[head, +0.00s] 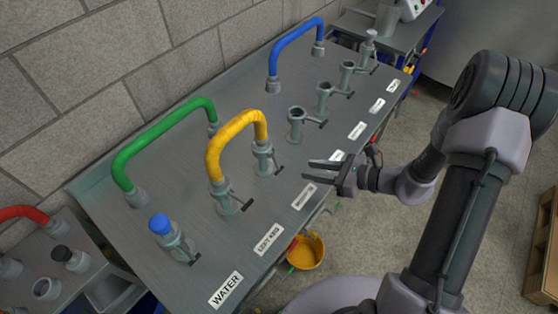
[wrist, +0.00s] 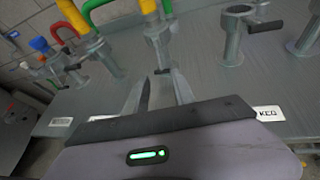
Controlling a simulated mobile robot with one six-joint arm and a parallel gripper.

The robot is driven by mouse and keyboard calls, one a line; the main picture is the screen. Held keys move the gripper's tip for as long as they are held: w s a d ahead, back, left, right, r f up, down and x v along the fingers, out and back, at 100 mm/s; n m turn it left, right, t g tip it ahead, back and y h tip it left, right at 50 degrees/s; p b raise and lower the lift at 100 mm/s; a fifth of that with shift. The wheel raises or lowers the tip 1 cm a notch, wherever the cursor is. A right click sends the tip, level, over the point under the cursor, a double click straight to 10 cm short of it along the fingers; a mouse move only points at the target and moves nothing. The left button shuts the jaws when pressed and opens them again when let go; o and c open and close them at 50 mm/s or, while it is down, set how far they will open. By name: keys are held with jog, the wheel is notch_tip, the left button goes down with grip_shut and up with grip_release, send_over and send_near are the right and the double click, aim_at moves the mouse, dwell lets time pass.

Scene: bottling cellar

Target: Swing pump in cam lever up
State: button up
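The label reading pump in is not legible in either view. The arched yellow hose (head: 236,134) joins two grey fittings on the bench. Its right-hand fitting (head: 264,158) has a cam lever (head: 279,170) pointing low toward the front. In the wrist view this fitting (wrist: 160,40) stands straight ahead, its dark lever (wrist: 163,72) just beyond the fingertips. My gripper (head: 308,172) is open and empty in front of the lever, apart from it in the head view. In the wrist view my gripper (wrist: 160,90) has its fingers spread either side of the lever's line.
The left yellow-hose fitting (head: 225,198) and an open socket (head: 297,122) flank the fitting, each with a lever. A green hose (head: 160,135) and blue hose (head: 290,48) arch behind. A blue-capped fitting (head: 170,237) is at left. A yellow bucket (head: 306,252) hangs below the front edge.

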aim_at(277, 167)
jog(key=b+x, duration=0.3)
jog(key=x, duration=0.9)
jog(key=shift+w+a+f, duration=0.1)
jog(key=shift+a+f, duration=0.15)
jog(key=shift+a, duration=0.05)
grip_shut()
dwell(0.6)
